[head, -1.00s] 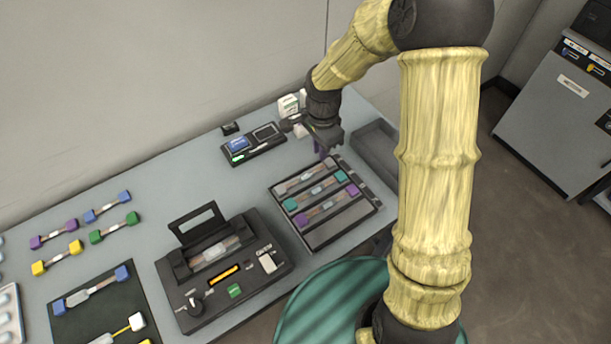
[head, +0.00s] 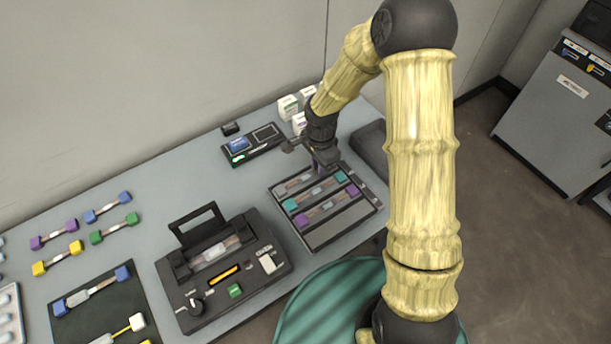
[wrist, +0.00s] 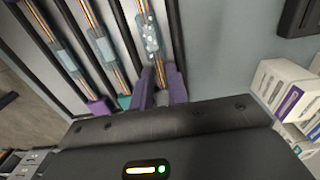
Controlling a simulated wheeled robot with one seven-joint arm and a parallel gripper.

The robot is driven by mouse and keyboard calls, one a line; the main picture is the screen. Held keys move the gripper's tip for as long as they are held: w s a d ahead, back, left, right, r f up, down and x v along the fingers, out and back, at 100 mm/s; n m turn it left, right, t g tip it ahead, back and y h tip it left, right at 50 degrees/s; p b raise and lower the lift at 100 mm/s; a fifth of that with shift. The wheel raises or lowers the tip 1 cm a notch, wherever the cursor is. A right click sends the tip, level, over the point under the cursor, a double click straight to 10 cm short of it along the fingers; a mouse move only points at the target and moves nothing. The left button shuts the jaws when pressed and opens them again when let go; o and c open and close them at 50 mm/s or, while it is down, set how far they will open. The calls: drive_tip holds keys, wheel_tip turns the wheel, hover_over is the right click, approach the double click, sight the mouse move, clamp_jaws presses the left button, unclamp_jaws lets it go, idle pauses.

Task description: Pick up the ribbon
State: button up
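A dark tray (head: 335,224) holds several ribbons in parallel slots. The back ribbon (head: 292,186) is copper-coloured with a pale, clear sleeve in its middle; in the wrist view it runs down (wrist: 150,36) to my gripper. My gripper (head: 322,166) is low over the far right end of that slot. In the wrist view its two purple fingers (wrist: 159,86) stand on either side of the ribbon's end, with a gap between them. I cannot tell whether they touch it. A teal-ended ribbon (head: 316,205) and a purple-ended ribbon (head: 327,207) lie in the other slots.
The fusion splicer (head: 220,270) stands left of the tray. A small black device (head: 253,146) and white boxes (head: 288,108) are behind. A dark empty bin (head: 370,145) is at the right. Loose coloured-end ribbons (head: 107,207) lie at the left of the table.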

drive_tip(key=shift+c, duration=0.3)
clamp_jaws()
drive_tip(key=shift+r, duration=0.1)
wheel_tip(320, 180, up, 10)
idle(0.6)
idle(0.3)
